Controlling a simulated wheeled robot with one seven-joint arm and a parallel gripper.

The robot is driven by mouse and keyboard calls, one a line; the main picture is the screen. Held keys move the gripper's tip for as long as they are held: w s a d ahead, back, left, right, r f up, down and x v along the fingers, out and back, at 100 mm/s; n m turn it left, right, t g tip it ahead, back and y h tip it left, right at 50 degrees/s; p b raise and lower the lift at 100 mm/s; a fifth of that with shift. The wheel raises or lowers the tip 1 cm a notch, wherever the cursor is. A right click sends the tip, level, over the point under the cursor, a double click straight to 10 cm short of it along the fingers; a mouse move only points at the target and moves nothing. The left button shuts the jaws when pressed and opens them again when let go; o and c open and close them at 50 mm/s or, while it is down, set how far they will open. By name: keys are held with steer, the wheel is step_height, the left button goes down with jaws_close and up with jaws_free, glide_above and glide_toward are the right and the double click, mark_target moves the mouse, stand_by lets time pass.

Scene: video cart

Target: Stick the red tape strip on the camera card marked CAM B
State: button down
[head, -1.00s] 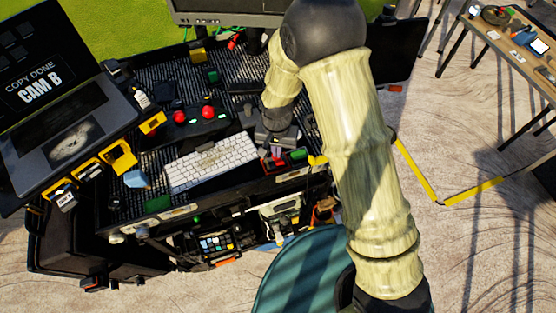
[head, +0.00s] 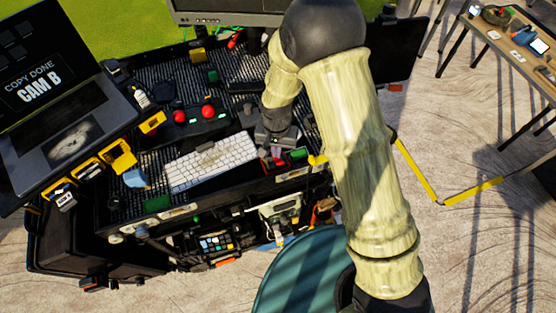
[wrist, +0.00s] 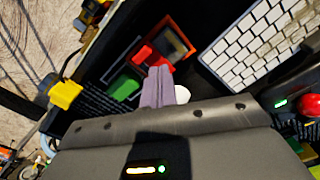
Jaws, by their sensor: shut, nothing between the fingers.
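My gripper (wrist: 159,70) is shut and empty over the cart's near right part; the head view also shows it (head: 274,153). In the wrist view its fingertips are at or just above a red piece (wrist: 149,57), beside a dark slot with a red frame (wrist: 178,38). I cannot tell whether they touch, or whether the red piece is the tape strip. A green block (wrist: 125,85) lies to the left of the fingers. The laptop screen (head: 40,90) reads "COPY DONE CAM B". No card marked CAM B can be read.
A white keyboard (head: 210,163) lies left of my gripper. Behind it is a dark box with red knobs (head: 195,122). Yellow holders (head: 118,154) line the cart's left front edge. A yellow corner piece (wrist: 66,95) is left of the fingers. Open floor lies right of the cart.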

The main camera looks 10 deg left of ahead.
steer(key=shift+f+b, duration=0.45)
steer(key=shift+f, duration=0.2)
steer(key=shift+w+a, duration=0.35)
steer(key=shift+w, duration=0.3)
stand_by(0.9)
steer(key=shift+r, duration=0.1)
steer(key=shift+s+r+p, duration=0.1)
steer(key=shift+r+p, duration=2.15)
steer(key=shift+r, duration=0.75)
